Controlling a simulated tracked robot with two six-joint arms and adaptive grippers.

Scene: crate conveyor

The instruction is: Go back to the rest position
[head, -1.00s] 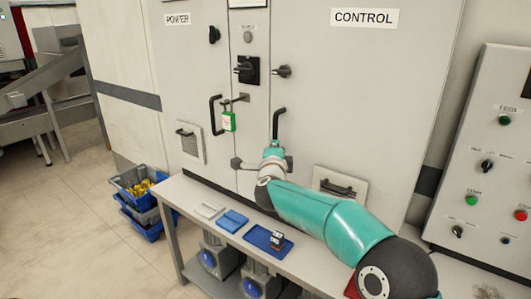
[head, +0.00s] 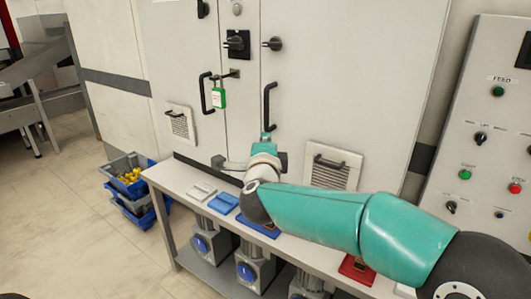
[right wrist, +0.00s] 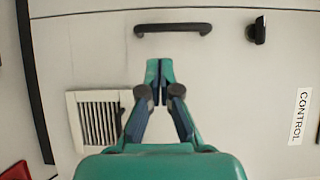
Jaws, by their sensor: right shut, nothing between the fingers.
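My right gripper (head: 267,137) is in front of the grey cabinet (head: 330,70), just below the right door's black handle (head: 268,106). In the right wrist view its fingers (right wrist: 160,70) are together with nothing between them, and the handle (right wrist: 172,28) is apart from the tips. My teal right arm stretches across the lower right of the head view and hides part of the bench. My left gripper does not show.
A green padlock (head: 219,98) hangs at the hasp by the left door handle. The bench (head: 170,180) below carries a blue pad (head: 223,203), a partly hidden blue tray (head: 262,229) and a red tray (head: 356,270). Blue crates (head: 129,190) stand left; a control panel (head: 490,130) stands right.

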